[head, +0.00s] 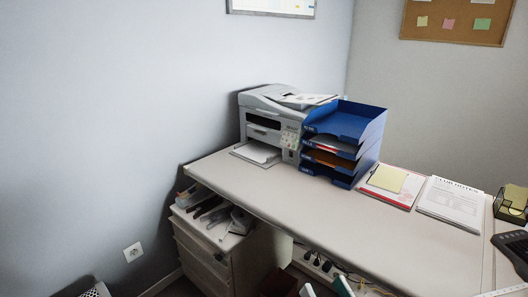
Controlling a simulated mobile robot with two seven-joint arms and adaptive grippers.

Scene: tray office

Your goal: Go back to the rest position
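I cannot make out either gripper in the head view. No part of my arms shows clearly over the desk or in front of it. The desk (330,222) fills the middle and right, and nothing of mine touches the things on it.
A grey printer (262,110) and a stack of blue trays (352,122) holding papers stand at the desk's back. A drawer cabinet (205,252) stands below left.

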